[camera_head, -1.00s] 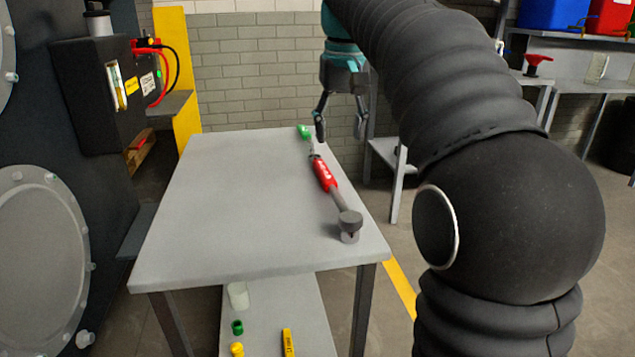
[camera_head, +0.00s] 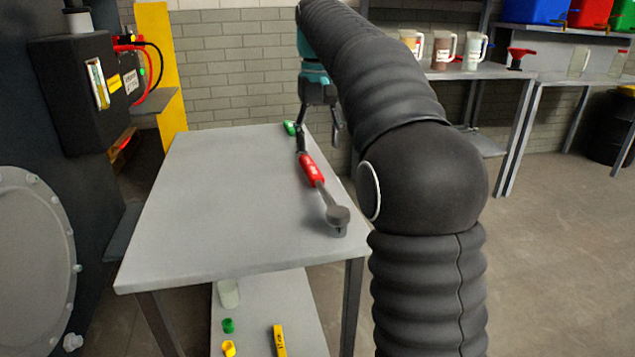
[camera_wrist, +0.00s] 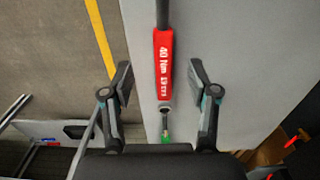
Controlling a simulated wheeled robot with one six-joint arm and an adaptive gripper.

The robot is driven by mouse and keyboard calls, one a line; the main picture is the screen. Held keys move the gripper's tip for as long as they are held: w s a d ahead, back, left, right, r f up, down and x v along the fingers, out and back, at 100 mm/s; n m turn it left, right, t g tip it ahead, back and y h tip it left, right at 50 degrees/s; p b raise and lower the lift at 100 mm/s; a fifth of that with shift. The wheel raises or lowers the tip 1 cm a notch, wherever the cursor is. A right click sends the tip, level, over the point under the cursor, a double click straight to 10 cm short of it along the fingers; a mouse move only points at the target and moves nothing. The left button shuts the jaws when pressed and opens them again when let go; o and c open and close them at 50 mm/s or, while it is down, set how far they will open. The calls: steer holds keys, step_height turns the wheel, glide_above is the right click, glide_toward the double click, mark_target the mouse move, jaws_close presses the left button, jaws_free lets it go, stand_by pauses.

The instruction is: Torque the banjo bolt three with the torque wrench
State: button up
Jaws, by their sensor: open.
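The torque wrench (camera_head: 311,170) lies along the right side of the grey table, its dark head toward the near edge. In the wrist view its red handle (camera_wrist: 163,65) carries white lettering that appears to read 40 Nm 13 mm. My gripper (camera_head: 319,143) is open above the far end of the handle. In the wrist view its fingers (camera_wrist: 160,78) stand on either side of the handle, apart from it. Banjo bolt three cannot be made out. Several bolts rim a round cover (camera_head: 28,240) on the dark chassis at left.
The grey table (camera_head: 210,200) is mostly clear. A green item (camera_head: 290,128) lies at its far end. A lower shelf holds a white cup (camera_head: 229,293), a green ring (camera_head: 228,325) and yellow items. A black box (camera_head: 72,88) with cables is at left. A bench with jugs (camera_head: 442,50) stands behind.

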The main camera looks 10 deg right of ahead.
mark_target(316, 174)
steer(key=f, duration=0.2)
steer(key=f+b, duration=0.1)
steer(key=f, duration=0.5)
steer(key=shift+w+a+b, duration=0.1)
steer(key=shift+a+b, duration=0.15)
steer(key=shift+b, duration=0.15)
steer(key=shift+r, duration=0.1)
jaws_close()
